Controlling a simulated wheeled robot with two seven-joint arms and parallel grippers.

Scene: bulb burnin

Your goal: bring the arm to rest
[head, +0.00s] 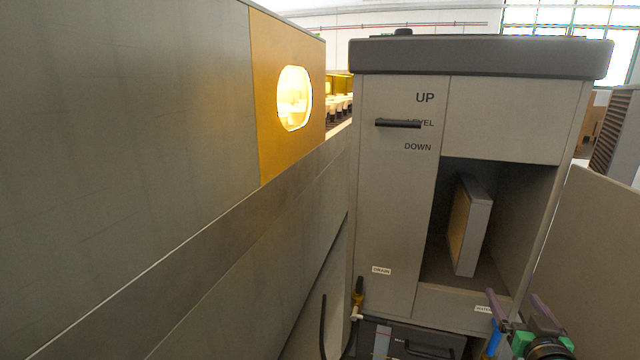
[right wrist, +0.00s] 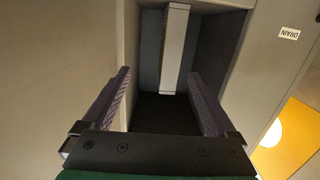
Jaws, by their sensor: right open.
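My right gripper (head: 518,312) is at the lower right of the head view, in front of the lower edge of the grey cabinet (head: 400,200). In the right wrist view its two purple fingers (right wrist: 158,100) stand wide apart with nothing between them. Beyond them is the cabinet's open bay (right wrist: 165,112), which holds an upright pale panel block (right wrist: 174,48). The block (head: 473,225) also shows inside the bay in the head view, apart from the gripper. My left gripper is in neither view.
A long grey wall (head: 130,120) with a glowing window (head: 294,98) runs along the left. The cabinet has a black lever (head: 398,123) between UP and DOWN. A drain valve (head: 357,292) and black hose are low on its left. A beige panel (head: 590,260) stands at right.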

